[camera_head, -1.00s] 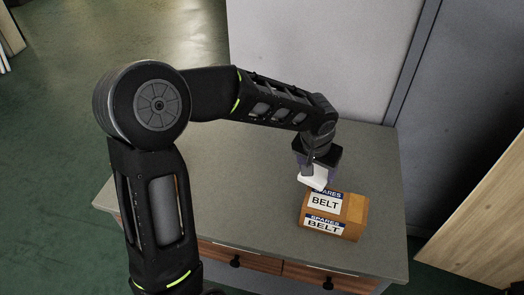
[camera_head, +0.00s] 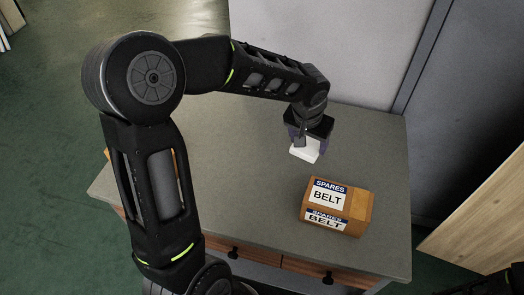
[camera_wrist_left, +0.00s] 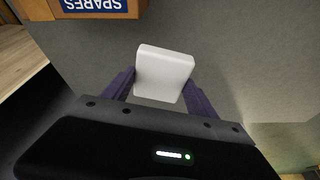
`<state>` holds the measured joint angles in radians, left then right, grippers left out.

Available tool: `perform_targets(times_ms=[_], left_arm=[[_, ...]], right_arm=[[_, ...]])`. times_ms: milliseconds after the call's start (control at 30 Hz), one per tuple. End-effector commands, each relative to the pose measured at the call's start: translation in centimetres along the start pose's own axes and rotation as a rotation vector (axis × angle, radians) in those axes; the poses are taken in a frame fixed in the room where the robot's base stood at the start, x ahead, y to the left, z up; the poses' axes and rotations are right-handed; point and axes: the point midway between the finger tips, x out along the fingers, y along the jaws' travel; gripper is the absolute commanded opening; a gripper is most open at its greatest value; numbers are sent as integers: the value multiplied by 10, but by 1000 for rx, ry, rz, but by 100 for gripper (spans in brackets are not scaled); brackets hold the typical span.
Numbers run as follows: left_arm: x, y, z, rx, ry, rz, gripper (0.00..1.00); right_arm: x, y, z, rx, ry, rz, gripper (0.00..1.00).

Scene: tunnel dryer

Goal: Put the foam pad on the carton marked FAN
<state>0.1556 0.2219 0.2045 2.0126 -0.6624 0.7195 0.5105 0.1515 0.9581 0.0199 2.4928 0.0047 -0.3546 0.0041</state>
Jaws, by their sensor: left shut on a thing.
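The foam pad (camera_head: 304,152) is a small white block. My left gripper (camera_head: 308,142) is shut on it and holds it over the grey table top, behind the carton marked BELT (camera_head: 358,211). In the left wrist view the pad (camera_wrist_left: 163,73) sits between the two purple fingers of the gripper (camera_wrist_left: 160,92). No carton marked FAN can be read in these frames. A bit of orange-brown (camera_head: 168,164) shows behind my left arm, and I cannot tell what it is. My right gripper is not in view.
The grey table (camera_head: 240,190) has drawers with dark knobs at its front. A pale grey panel (camera_head: 320,50) stands behind it. A wooden board (camera_head: 485,215) leans at the right. The table top between my arm and the BELT carton is clear.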

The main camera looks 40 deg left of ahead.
Motion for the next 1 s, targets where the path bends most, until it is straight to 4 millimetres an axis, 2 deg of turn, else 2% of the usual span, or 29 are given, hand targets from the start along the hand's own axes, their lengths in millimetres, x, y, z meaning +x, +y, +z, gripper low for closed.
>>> perform_targets(times_ms=[33, 200, 300, 367, 467, 767, 867, 1000], left_arm=[[3, -20, 5, -34, 2, -16, 29], [3, -89, 28, -162, 1, -56, 29], [0, -119, 42, -225, 2, -67, 29], [-2, -129, 47, -251, 3, -70, 29], [-3, -136, 51, -265, 2, -72, 29], [-2, -136, 51, -264, 0, -72, 29], [7, -136, 54, -265, -2, -72, 29], [31, -135, 62, -264, -5, -72, 29]], right_arm=[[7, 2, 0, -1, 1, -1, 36], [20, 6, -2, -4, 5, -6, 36], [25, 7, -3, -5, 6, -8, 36], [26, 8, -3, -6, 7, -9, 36], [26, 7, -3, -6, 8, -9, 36], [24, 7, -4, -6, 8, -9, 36], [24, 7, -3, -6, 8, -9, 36], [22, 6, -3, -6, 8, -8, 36]])
